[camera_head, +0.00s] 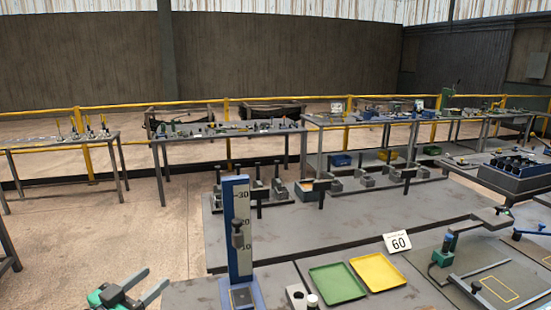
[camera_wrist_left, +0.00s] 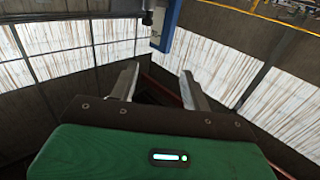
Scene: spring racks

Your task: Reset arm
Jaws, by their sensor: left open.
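My left gripper (camera_head: 144,285) shows at the lower left of the head view, with its two grey fingers apart and nothing between them. It is left of the blue column with the scale and clear of it. In the left wrist view the open fingers (camera_wrist_left: 160,86) point toward the walls, and the space between them is empty. My right gripper is not in the head view.
A blue scale column (camera_head: 237,225) stands at the front edge of the grey workbench (camera_head: 345,218). A green tray (camera_head: 337,284), a yellow tray (camera_head: 378,272) and a "60" card (camera_head: 397,242) are to its right. Open floor (camera_head: 70,245) lies to the left.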

